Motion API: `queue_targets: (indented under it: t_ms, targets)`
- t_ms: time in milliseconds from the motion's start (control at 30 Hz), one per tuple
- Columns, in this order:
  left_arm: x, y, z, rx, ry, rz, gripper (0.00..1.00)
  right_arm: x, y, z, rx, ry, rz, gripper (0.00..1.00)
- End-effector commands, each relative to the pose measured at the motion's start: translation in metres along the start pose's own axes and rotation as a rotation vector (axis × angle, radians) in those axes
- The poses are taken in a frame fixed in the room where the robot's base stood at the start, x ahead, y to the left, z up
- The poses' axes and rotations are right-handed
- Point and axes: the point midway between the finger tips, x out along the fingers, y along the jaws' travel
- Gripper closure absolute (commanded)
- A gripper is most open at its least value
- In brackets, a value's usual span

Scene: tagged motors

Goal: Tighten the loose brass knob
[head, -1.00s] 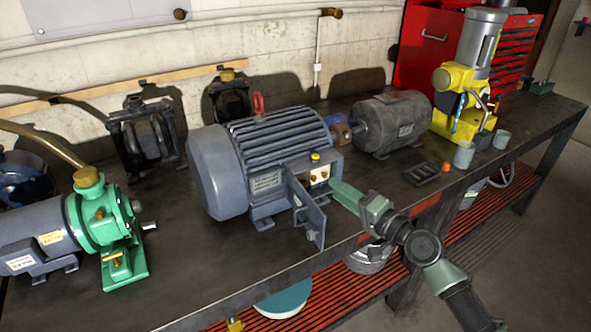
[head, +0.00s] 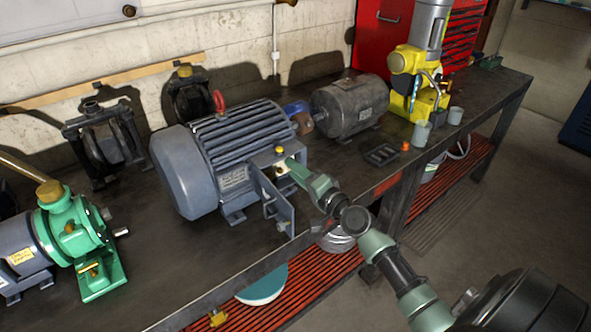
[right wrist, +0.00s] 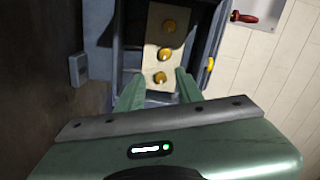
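The large blue-grey motor (head: 225,160) stands on the bench, with an open terminal box on its side. Inside the box, a pale panel (right wrist: 150,65) carries brass knobs in a row: an upper knob (right wrist: 169,26), a middle knob (right wrist: 164,54) and a lower knob (right wrist: 160,77). I cannot tell which one is loose. My right gripper (right wrist: 158,86) is open, its green fingers pointing at the panel, with the lower knob seen between the tips. In the head view, the right gripper (head: 290,165) reaches the box opening and partly hides the panel. My left gripper is not in view.
The box's open door (head: 272,198) stands out just left of my right gripper. A green pump (head: 80,240) is at left; a grey motor (head: 350,105) and yellow machine (head: 415,75) stand farther right. A dark tray (head: 381,154) lies on the bench.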

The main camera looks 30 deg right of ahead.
Motion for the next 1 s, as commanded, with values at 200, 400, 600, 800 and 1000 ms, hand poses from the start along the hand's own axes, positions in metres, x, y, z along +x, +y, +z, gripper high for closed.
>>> queue_targets:
  t_ms: [200, 400, 600, 800, 1000]
  targets:
    - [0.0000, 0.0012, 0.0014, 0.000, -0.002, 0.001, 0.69, 0.0003, -0.0001, 0.0002, 0.000, 0.000, 0.000, 0.67]
    - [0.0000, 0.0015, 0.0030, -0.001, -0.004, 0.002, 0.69, 0.0001, 0.0000, 0.0001, 0.000, 0.000, 0.000, 1.00]
    - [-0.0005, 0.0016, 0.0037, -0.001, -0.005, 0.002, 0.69, 0.0001, -0.0002, -0.0001, 0.051, 0.000, 0.000, 1.00]
    - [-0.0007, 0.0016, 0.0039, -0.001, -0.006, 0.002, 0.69, 0.0002, -0.0002, -0.0001, 0.116, 0.000, 0.000, 1.00]
    - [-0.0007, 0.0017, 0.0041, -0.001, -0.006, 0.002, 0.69, 0.0003, -0.0002, 0.0000, 0.115, 0.000, -0.001, 0.70]
